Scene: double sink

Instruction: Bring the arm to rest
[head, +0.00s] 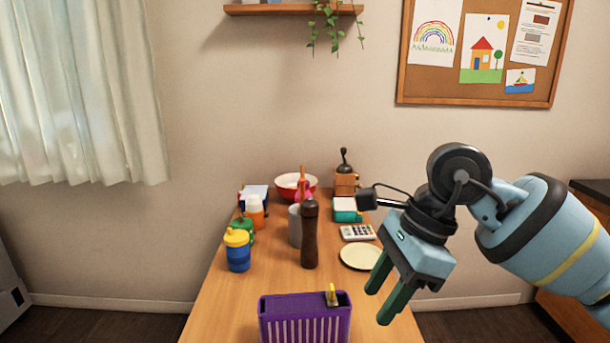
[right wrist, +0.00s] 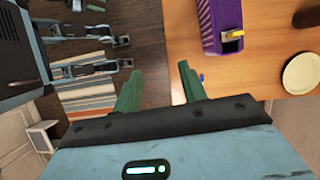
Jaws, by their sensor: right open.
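My right gripper (head: 382,303) hangs above the right front part of the wooden table, its green fingers pointing down and to the left. The fingers are apart with nothing between them. In the right wrist view the two green fingertips (right wrist: 160,82) are also spread, over the table's edge and the dark floor. My right arm comes in from the right side of the head view. My left gripper does not show in the head view; in the right wrist view parts of my own body show at the upper left, too unclear to read a gripper state.
The table's (head: 225,310) left front is clear.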

